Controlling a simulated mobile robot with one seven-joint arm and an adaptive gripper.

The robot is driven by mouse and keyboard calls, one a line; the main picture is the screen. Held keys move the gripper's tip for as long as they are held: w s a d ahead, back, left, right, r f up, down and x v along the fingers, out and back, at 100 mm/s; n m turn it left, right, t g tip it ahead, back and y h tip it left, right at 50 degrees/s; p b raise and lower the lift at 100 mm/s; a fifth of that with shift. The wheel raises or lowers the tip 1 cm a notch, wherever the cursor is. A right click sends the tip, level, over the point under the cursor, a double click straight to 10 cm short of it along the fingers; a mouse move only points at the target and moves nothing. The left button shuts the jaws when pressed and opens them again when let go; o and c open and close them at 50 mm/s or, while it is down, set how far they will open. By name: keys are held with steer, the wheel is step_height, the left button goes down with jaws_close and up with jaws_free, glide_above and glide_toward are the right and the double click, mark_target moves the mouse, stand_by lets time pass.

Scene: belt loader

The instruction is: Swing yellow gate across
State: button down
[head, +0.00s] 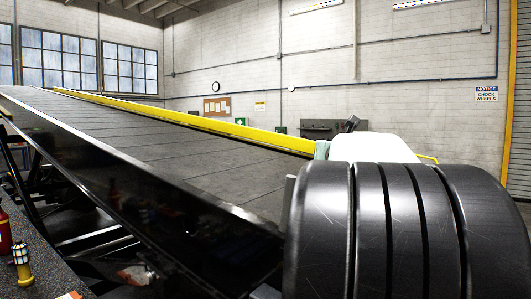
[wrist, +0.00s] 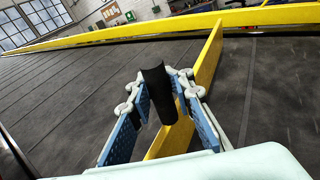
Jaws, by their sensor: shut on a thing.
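The yellow gate (wrist: 206,68) shows in the wrist view as a flat yellow bar that stands over the dark belt (wrist: 70,95). It slants from low between my fingers up to the right, near the yellow side rail (wrist: 110,35). A black upright grip (wrist: 158,88) stands at the gate's near part. My gripper (wrist: 160,92), with blue pads, has one finger on each side of this grip and is shut on it. In the head view my own arm hides the gripper and most of the gate; a small yellow piece (head: 428,158) shows to its right.
The belt (head: 150,140) slopes up to the left in the head view, with the yellow rail (head: 190,120) along its far side. A black side panel (head: 130,170) edges the near side. A red extinguisher (head: 5,232) and a yellow lamp (head: 22,265) stand at the lower left.

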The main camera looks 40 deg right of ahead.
steer(key=shift+w+a+f, duration=0.1)
steer(key=shift+w+a, duration=0.25)
steer(key=shift+a, duration=0.1)
steer(key=c, duration=2.2)
jaws_free()
steer(key=o, duration=0.4)
steer(key=shift+s+a, duration=0.1)
steer(key=shift+a, duration=0.2)
steer(key=shift+d, duration=0.1)
steer(key=shift+d+r, duration=0.15)
steer(key=shift+r, duration=0.1)
steer(key=shift+r, duration=0.1)
